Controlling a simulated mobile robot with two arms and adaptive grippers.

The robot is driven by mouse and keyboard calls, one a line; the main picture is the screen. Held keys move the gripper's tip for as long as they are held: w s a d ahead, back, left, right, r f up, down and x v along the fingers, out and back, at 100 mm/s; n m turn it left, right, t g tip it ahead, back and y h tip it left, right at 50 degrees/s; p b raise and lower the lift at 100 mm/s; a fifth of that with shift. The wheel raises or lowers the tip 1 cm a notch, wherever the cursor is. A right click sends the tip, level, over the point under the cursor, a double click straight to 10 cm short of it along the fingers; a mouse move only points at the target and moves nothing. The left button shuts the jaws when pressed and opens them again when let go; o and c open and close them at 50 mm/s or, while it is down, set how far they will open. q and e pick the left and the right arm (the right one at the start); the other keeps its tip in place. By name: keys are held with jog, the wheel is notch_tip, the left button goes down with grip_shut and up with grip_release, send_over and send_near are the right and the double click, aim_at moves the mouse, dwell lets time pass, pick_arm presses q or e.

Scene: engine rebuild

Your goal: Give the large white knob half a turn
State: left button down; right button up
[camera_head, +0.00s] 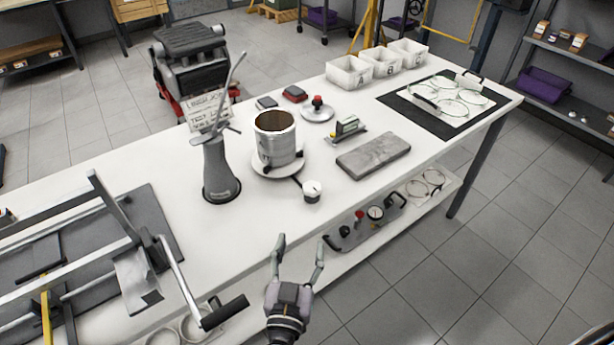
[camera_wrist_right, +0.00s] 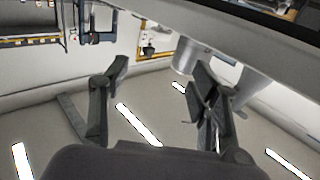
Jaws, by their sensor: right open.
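In the right wrist view the open fingers (camera_wrist_right: 160,85) also show, with no knob that I can make out. My left gripper is not in view.
The can (camera_head: 275,139) stands close behind the knob. A grey stand (camera_head: 219,170) with thin rods rises left of it. A grey slab (camera_head: 373,156) lies to the right. A crank handle (camera_head: 225,312) sticks out at the lower left. A lower shelf (camera_head: 352,252) holds gauges.

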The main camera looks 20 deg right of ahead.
aim_at(311, 195)
jog(key=p+x, duration=0.4)
jog(key=x, duration=1.2)
jog(key=shift+w+d, duration=0.15)
jog(key=shift+w, duration=0.25)
jog(key=shift+w+d, duration=0.25)
jog(key=shift+w, duration=0.2)
jog(key=shift+c, duration=0.5)
jog(key=c, duration=1.1)
